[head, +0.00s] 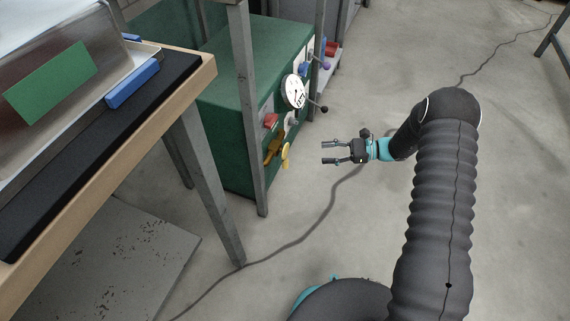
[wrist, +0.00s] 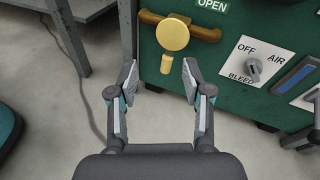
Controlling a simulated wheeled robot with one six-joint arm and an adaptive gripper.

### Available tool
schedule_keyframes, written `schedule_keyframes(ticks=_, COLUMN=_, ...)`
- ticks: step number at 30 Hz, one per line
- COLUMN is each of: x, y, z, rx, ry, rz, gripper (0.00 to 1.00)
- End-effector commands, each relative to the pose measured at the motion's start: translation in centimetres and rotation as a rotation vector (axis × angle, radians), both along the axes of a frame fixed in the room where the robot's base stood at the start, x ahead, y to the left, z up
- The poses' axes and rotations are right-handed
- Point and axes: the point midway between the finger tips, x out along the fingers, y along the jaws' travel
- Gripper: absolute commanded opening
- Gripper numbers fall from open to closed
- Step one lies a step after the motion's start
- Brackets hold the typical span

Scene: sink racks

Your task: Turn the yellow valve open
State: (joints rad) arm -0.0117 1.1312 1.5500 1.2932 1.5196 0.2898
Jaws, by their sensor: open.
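The yellow valve (wrist: 173,34) is on the front of a green cabinet (wrist: 210,85). In the wrist view it shows a round yellow hub, a brownish-yellow bar behind it and a short yellow handle (wrist: 166,64) hanging down. An OPEN label (wrist: 212,4) is above it. In the head view the valve (head: 285,155) is low on the cabinet's front. My gripper (head: 323,153) is open and empty, to the right of the valve and apart from it. In the wrist view my gripper (wrist: 158,78) has its fingertips on either side of the hanging handle, which appears beyond them.
An OFF/AIR/BLEED switch (wrist: 254,68) is right of the valve. A white gauge (head: 294,91) and a red part (head: 270,121) are above it on the cabinet. A grey post (head: 249,110) stands before the cabinet. A cable (head: 318,220) crosses the open floor.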

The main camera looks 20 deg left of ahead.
Motion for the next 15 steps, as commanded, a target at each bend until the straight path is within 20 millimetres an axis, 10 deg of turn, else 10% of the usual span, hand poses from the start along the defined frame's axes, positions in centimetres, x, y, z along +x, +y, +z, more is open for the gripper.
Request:
schedule_keyframes(ticks=6, x=0.4, y=0.7, z=-7.1, rx=0.095, ry=0.134, rz=-0.091, gripper=0.49)
schedule_keyframes(ticks=15, x=0.4, y=1.3, z=-9.9, rx=0.138, ry=0.186, rz=-0.134, gripper=0.49)
